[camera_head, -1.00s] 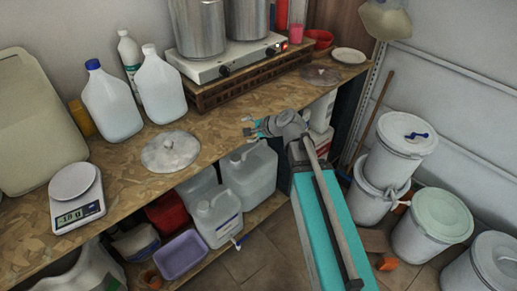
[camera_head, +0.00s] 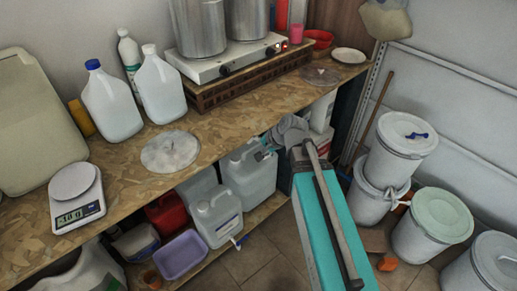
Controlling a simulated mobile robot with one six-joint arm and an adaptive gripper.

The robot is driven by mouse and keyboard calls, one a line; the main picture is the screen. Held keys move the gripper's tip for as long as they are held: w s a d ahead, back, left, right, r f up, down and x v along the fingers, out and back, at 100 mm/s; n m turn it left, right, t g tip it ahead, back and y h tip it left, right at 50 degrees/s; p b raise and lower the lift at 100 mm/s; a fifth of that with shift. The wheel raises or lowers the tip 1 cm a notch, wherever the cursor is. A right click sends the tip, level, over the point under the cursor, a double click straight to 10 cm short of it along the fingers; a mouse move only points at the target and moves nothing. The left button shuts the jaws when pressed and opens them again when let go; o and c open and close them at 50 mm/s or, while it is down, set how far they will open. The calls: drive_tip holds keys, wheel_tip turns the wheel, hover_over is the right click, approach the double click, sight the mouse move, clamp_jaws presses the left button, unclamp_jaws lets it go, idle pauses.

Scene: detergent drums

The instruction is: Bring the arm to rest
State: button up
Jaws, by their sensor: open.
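My arm comes up from the bottom of the picture as a teal link, and its grey wrist bends over near the front edge of the workbench (camera_head: 214,133). My gripper (camera_head: 262,153) is small in view, just off the bench edge, in front of the upper part of a grey-white jug (camera_head: 249,176) on the lower shelf. It is open, and nothing shows held in it. Part of the gripper is hidden by the wrist, and I cannot tell whether it touches the jug.
A round lid (camera_head: 170,151), a scale (camera_head: 77,197) and white bottles (camera_head: 111,104) stand on the bench. A hot plate (camera_head: 225,59) carries two metal pots. White drums (camera_head: 400,145) stand on the right. A purple tub (camera_head: 180,256) sits below the bench. Some floor is clear.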

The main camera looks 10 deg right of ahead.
drive_tip(key=shift+s, duration=0.1)
drive_tip(key=s+d+f+n+g+h, duration=0.4)
drive_tip(key=s+d+n+h, duration=0.2)
drive_tip(key=s+d, duration=0.4)
drive_tip(key=shift+n, duration=0.5)
